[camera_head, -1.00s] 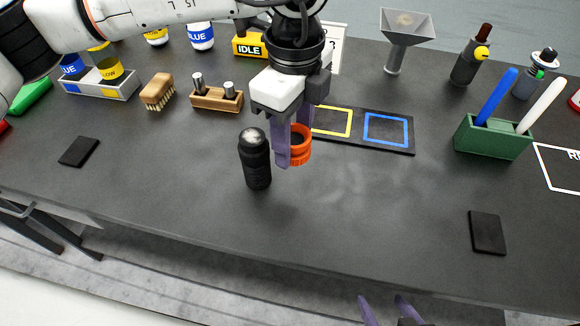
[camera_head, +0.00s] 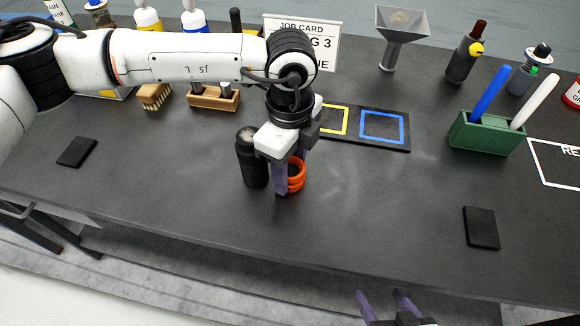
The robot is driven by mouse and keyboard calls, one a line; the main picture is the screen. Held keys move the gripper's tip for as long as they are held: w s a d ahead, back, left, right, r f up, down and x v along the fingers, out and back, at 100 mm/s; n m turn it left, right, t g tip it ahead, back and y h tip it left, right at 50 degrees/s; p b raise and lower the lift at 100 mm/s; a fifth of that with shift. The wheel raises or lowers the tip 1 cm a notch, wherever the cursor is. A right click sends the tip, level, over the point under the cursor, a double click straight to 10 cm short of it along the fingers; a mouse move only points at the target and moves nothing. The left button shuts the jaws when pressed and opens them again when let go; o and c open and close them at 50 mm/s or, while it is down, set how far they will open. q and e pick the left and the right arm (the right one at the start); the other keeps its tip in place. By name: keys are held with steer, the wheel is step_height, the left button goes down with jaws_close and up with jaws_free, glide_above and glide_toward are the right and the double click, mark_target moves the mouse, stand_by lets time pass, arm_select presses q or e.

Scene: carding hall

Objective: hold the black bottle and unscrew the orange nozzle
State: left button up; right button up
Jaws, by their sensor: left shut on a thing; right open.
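My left gripper (camera_head: 288,186) is just to the right of the bottle, fingers pointing down. It is shut on the orange nozzle (camera_head: 297,176), a ring-shaped piece partly hidden by the purple fingers. The nozzle is low, at or close to the table top; I cannot tell whether it touches. My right gripper (camera_head: 384,304) is at the bottom edge, open and empty, in front of the table.
Behind are a black board (camera_head: 395,147) with yellow and blue squares, a wooden holder (camera_head: 213,99), a brush (camera_head: 155,96) and a job card (camera_head: 325,45). A green pen box (camera_head: 482,135) stands at right. Dark pads (camera_head: 481,228) lie near the front. The front middle is clear.

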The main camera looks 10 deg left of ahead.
mark_target(290, 167)
arm_select(q)
steer(key=o, duration=1.2)
steer(key=shift+f, duration=0.1)
step_height(290, 167, up, 11)
steer(key=shift+r+b, duration=0.1)
steer(key=shift+b, duration=0.3)
steer(key=shift+r, duration=0.55)
